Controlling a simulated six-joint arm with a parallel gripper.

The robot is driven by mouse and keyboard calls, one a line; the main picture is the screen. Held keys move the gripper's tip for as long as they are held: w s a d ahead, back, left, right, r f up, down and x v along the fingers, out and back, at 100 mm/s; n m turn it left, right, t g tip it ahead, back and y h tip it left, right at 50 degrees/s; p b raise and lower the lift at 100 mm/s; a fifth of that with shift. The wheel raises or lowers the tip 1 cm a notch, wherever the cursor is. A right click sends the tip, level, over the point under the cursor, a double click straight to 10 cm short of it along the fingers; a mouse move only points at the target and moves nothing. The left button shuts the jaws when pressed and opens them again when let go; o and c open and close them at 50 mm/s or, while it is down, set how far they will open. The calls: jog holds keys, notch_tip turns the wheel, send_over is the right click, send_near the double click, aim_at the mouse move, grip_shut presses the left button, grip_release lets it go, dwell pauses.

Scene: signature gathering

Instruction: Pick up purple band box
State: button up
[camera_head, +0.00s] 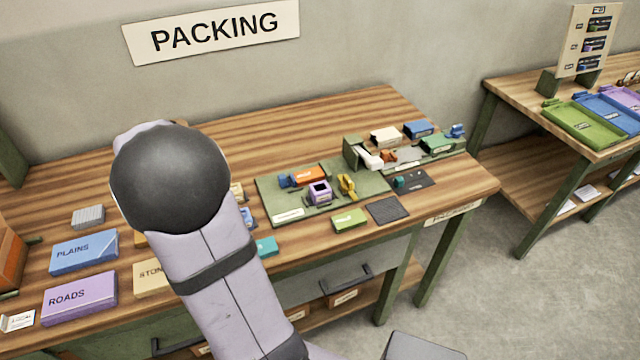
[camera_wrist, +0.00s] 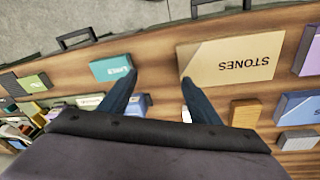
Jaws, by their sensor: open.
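In the head view a small purple, dark-topped block (camera_head: 320,193) sits on a green tray (camera_head: 275,192) on the packing table. A flat purple box marked ROADS (camera_head: 79,297) lies at the table's front left; a purple box edge shows at the right of the wrist view (camera_wrist: 310,52). I cannot tell which, if any, is the purple band box. My gripper (camera_wrist: 157,76) is open and empty above the table, its fingers between a teal box (camera_wrist: 112,68) and the tan STONES box (camera_wrist: 232,57). In the head view my arm hides the gripper and part of the table.
A blue PLAINS box (camera_head: 84,252) lies behind ROADS. A dark mat (camera_head: 389,210) and a green box (camera_head: 349,220) lie near the front edge. Several small boxes crowd the right end. A second table (camera_head: 505,90) with colored trays stands at right. The table's back strip is mostly clear.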

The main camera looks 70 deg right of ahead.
jog(key=s+d+r+m+g+p, duration=0.1)
jog(key=s+d+m, duration=0.15)
jog(key=d, duration=0.35)
jog(key=s+d+r+m+p, duration=0.1)
jog(key=d+r+m, duration=0.1)
jog(key=d+m, duration=0.35)
jog(key=m+g+h+p, duration=0.1)
jog(key=m+g+p, duration=0.1)
jog(key=m, duration=0.4)
send_over(319, 188)
jog(key=w+a, duration=0.1)
jog(key=w, duration=0.1)
jog(key=shift+s+a, duration=0.15)
jog(key=shift+s+f+p, duration=0.25)
jog(key=shift+f+p, duration=0.3)
jog(key=shift+p, duration=0.35)
jog(key=shift+p+x, duration=0.9)
jog(key=shift+x, duration=1.1)
jog(key=shift+w, duration=0.2)
jog(key=c, duration=1.2)
